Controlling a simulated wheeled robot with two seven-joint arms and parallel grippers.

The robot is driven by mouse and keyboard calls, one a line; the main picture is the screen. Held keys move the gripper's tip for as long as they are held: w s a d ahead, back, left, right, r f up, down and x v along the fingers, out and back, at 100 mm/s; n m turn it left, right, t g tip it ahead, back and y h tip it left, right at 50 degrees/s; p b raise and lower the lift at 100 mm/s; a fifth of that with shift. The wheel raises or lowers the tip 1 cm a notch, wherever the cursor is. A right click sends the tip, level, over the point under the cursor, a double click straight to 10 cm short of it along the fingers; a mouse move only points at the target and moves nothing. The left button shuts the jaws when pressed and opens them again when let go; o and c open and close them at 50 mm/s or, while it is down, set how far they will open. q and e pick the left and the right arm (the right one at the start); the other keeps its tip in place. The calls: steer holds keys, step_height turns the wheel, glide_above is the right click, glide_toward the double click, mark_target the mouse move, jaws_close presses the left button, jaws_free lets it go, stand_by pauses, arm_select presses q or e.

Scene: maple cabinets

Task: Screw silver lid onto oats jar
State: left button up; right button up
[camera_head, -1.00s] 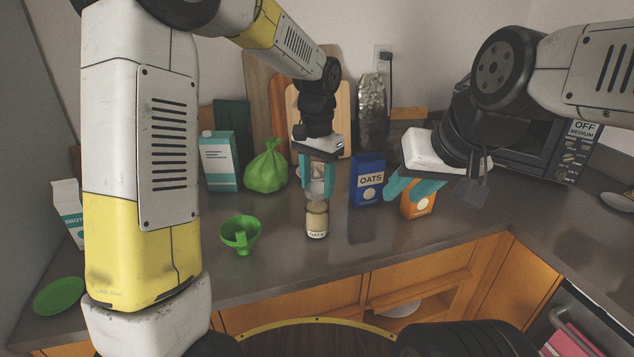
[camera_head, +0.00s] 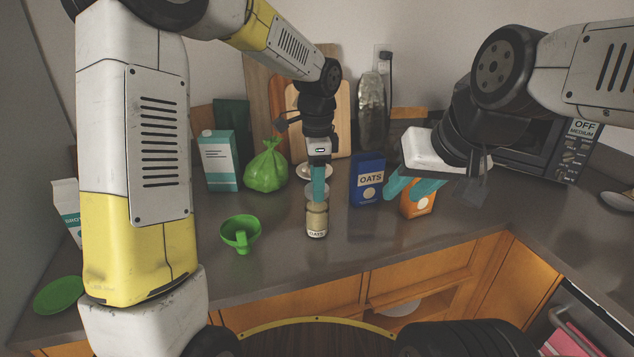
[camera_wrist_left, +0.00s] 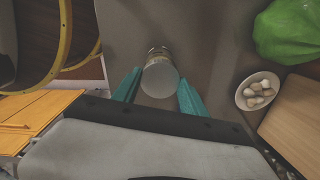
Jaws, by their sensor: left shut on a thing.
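The oats jar (camera_head: 317,222) stands upright on the counter, a clear jar with pale contents and an "OATS" label. My left gripper (camera_head: 318,190) points straight down over its top, with its teal fingers seen nearly edge-on. In the left wrist view the round silver lid (camera_wrist_left: 161,80) lies between the two fingers, over the jar, and the gripper is shut on it. The jar body mostly hides below the lid there, so I cannot tell how the lid sits on the rim. My right gripper (camera_head: 413,188) is open, right of the jar, in front of an orange box.
A blue oats box (camera_head: 368,180) stands right of the jar, and the orange box (camera_head: 418,205) further right. A green funnel (camera_head: 240,234) stands to the left. Behind are a green bag (camera_head: 266,168), a teal carton (camera_head: 219,162) and a small white dish (camera_wrist_left: 258,91). The counter before the jar is clear.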

arm_select(q)
steer(key=shift+a+f+m, duration=0.1)
steer(key=shift+f+m, duration=0.05)
steer(key=shift+m, duration=0.35)
steer(key=m, duration=0.6)
steer(key=shift+f, duration=0.15)
steer(key=shift+s, duration=0.1)
steer(key=m, duration=0.6)
steer(key=shift+f, duration=0.1)
steer(key=shift+c, duration=0.6)
